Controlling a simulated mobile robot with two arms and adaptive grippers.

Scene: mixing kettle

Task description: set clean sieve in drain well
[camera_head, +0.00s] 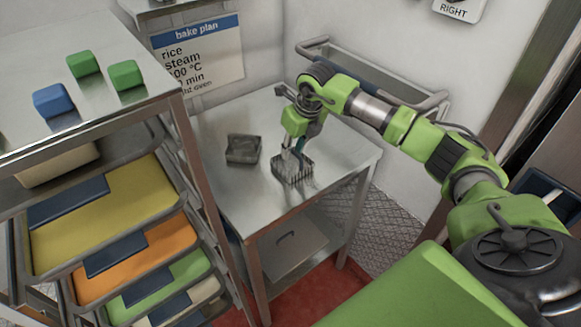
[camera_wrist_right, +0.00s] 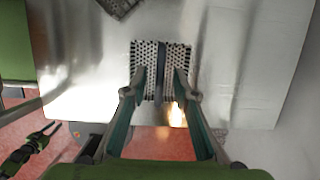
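A light square sieve (camera_head: 294,173) with a perforated body stands on the steel table. In the right wrist view its holed top (camera_wrist_right: 148,52) shows, with a dark bar (camera_wrist_right: 161,62) across its middle. My right gripper (camera_head: 293,152) is directly over this sieve, pointing down. In the right wrist view its two fingers (camera_wrist_right: 160,88) are apart, one on each side of the bar, with a visible gap to it. A darker, dull sieve-like block (camera_head: 243,149) lies to the left on the same table; its perforated corner (camera_wrist_right: 118,6) shows in the wrist view. I cannot make out a drain well.
The steel table (camera_head: 235,195) has bare room around both blocks. A rack with coloured trays (camera_head: 105,215) stands close at left, with green and blue blocks (camera_head: 84,64) on its top. A rail (camera_head: 375,75) runs along the wall behind my right arm.

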